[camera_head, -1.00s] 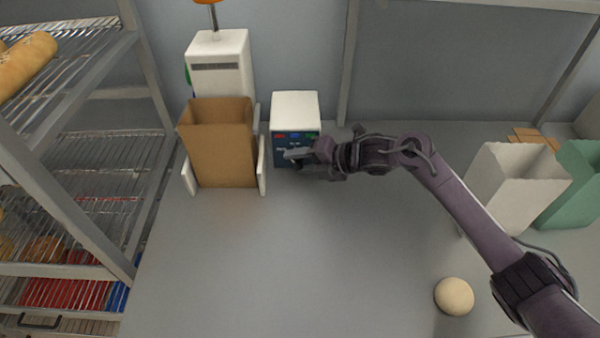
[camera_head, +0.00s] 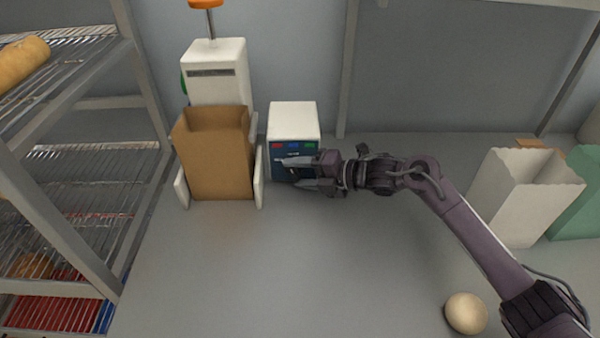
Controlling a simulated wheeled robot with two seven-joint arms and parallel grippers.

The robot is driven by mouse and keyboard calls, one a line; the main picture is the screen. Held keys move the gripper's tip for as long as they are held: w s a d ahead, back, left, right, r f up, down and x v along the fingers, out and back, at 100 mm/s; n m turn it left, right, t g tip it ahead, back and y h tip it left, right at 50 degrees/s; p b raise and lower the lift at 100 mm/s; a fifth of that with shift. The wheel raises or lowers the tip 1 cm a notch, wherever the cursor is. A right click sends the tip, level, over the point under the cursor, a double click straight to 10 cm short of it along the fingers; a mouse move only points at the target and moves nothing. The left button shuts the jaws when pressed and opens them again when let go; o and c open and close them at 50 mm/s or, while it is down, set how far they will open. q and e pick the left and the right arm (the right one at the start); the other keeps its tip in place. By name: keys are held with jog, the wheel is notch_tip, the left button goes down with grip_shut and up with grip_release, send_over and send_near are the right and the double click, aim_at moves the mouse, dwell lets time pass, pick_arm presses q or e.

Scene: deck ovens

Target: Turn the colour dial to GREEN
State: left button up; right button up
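The white box with a dark blue front panel (camera_head: 293,120) stands at the back of the counter. Its panel shows small red, blue and green marks (camera_head: 293,146) in a row along the top. My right gripper (camera_head: 286,173) is in front of this panel, its two fingers spread apart, one above the other in the picture. A small dark part, perhaps the dial, shows between the fingers, but the gripper hides most of it. I cannot tell which mark the dial points to, or whether the fingers touch it. My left gripper is not in view.
A brown paper bag (camera_head: 213,155) stands in a white holder left of the box. A wire rack (camera_head: 75,190) is at the far left. A dough ball (camera_head: 466,313) and white bag (camera_head: 527,195) are at the right. The middle counter is clear.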

jog(key=shift+o, duration=0.8)
jog(key=shift+s+d+r, duration=0.1)
jog(key=shift+d+r, duration=0.05)
jog(key=shift+d, duration=0.1)
jog(key=p+v, duration=0.2)
jog(key=v, duration=0.4)
jog(key=shift+s+d+r, duration=0.1)
jog(key=shift+d, duration=0.15)
jog(key=shift+s+d, duration=0.15)
jog(key=shift+d, duration=0.2)
jog(key=shift+c, duration=0.4)
